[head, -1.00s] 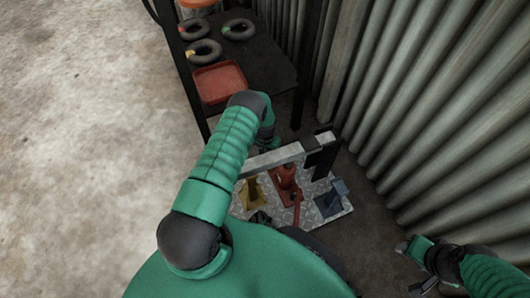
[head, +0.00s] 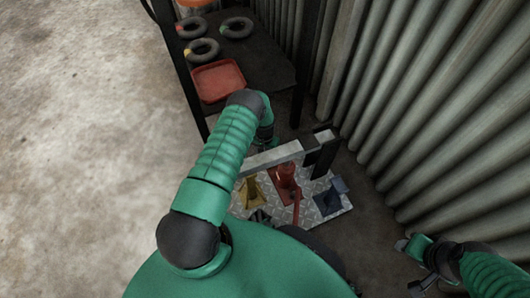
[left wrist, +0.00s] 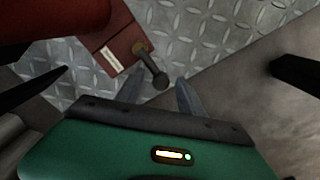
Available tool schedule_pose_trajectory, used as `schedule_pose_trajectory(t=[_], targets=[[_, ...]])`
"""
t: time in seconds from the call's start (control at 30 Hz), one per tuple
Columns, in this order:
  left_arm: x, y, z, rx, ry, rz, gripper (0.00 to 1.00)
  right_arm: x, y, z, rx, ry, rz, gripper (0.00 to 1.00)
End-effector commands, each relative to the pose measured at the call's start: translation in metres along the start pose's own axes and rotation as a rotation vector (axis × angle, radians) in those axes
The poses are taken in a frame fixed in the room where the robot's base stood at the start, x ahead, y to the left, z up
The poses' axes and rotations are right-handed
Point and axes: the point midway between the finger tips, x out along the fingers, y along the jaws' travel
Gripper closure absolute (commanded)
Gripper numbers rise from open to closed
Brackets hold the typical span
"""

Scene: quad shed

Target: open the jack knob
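The red jack (head: 286,180) stands on a metal tread plate (head: 335,212) between a yellow stand and a blue stand. In the left wrist view its red body (left wrist: 118,45) shows at the upper left. A short lever with a dark round knob (left wrist: 160,81) sticks out from it. My left gripper (left wrist: 160,78) is open, with one finger to each side of the knob in this view. I see gaps on both sides; the depth is hard to tell. In the head view the left gripper is hidden beyond the grey beam. My right gripper (head: 408,266) is open and empty at the lower right.
A grey beam (head: 270,158) with a dark post (head: 322,155) spans the plate's far side. The yellow stand (head: 251,193) and blue stand (head: 330,198) flank the jack. A dark shelf (head: 268,62) holds a red tray (head: 218,82) and several rings. A corrugated wall (head: 430,110) closes the right.

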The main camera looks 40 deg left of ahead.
Motion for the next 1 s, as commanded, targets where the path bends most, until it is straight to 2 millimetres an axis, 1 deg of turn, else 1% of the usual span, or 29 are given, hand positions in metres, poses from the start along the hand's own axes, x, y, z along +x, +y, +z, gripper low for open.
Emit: schedule_pose_trajectory(t=[0.07,0.17,0.27,0.3,0.5,0.63,0.7,0.8,1.0], targets=[[-0.004,0.000,-0.001,0.000,0.002,0.000,0.55,-0.003,0.000,-0.001,0.000,0.000,0.000,0.47],[-0.019,0.000,-0.001,0.000,0.004,-0.001,0.55,-0.013,0.000,-0.003,0.000,0.000,0.000,0.47],[-0.046,0.000,-0.001,0.000,0.005,-0.001,0.55,-0.031,0.000,-0.007,0.000,0.000,0.000,0.47],[-0.058,0.000,-0.001,0.000,0.005,-0.001,0.55,-0.039,0.000,-0.009,0.000,0.000,0.000,0.47],[-0.118,0.000,0.000,0.000,0.004,-0.001,0.55,-0.074,0.000,-0.018,0.000,0.000,0.000,0.47],[-0.149,0.000,0.001,0.000,0.002,0.000,0.55,-0.090,0.000,-0.021,0.000,0.000,0.000,0.47],[-0.160,0.000,0.001,0.000,0.002,0.000,0.55,-0.095,0.000,-0.022,0.000,0.000,0.000,0.47],[-0.169,0.001,0.002,0.000,0.000,0.000,0.55,-0.098,0.000,-0.023,0.000,0.000,0.000,0.47],[-0.171,0.000,0.002,0.000,0.001,0.000,0.55,-0.098,0.000,-0.023,0.000,0.000,0.000,0.47]])
